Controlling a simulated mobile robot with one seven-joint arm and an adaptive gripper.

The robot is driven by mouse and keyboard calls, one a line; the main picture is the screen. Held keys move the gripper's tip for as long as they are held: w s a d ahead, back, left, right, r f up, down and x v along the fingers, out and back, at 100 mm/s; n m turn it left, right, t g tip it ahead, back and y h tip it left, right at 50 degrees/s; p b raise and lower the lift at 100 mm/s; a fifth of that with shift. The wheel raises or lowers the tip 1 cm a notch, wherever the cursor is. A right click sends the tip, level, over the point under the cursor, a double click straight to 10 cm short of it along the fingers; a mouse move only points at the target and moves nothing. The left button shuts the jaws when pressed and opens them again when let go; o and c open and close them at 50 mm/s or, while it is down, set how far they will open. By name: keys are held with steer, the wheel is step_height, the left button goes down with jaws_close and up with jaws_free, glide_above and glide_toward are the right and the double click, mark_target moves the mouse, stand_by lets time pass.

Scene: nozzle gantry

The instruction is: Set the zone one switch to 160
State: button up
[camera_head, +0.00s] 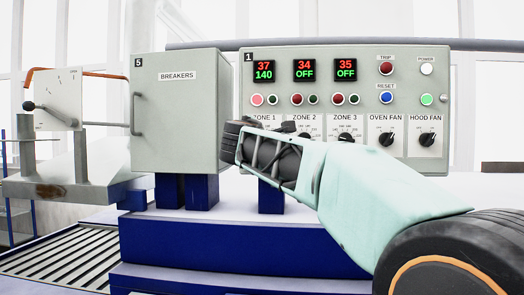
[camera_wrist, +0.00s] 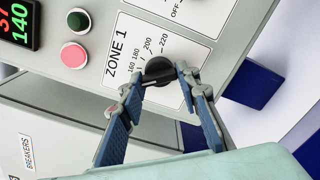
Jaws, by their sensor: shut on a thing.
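The zone 1 switch is a dark round knob (camera_wrist: 159,69) on a white label with marks 160, 180, 200 and 220, seen tilted in the wrist view. My gripper (camera_wrist: 160,80) is shut on the knob's bar, one finger on each side. The fingers hide part of the knob and lower marks, so I cannot tell its exact setting. In the head view my gripper (camera_head: 240,132) covers the zone 1 knob. The zone 1 display (camera_head: 263,71) reads 37 in red and 140 in green.
The control panel (camera_head: 330,95) also holds zone 2 and zone 3 knobs, an oven fan switch (camera_head: 386,139), a hood fan switch (camera_head: 427,139) and several buttons. The breakers box (camera_head: 178,110) stands close on the left. A pink lamp (camera_wrist: 73,55) is beside the dial.

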steer(key=shift+m+b, duration=1.15)
steer(key=shift+m, duration=0.85)
steer(key=shift+r, duration=0.1)
steer(key=o, duration=1.2)
steer(key=shift+c, duration=0.2)
steer(key=shift+s, duration=0.1)
steer(key=s, duration=0.7)
steer(key=shift+s+a, duration=0.15)
steer(key=shift+s, duration=0.05)
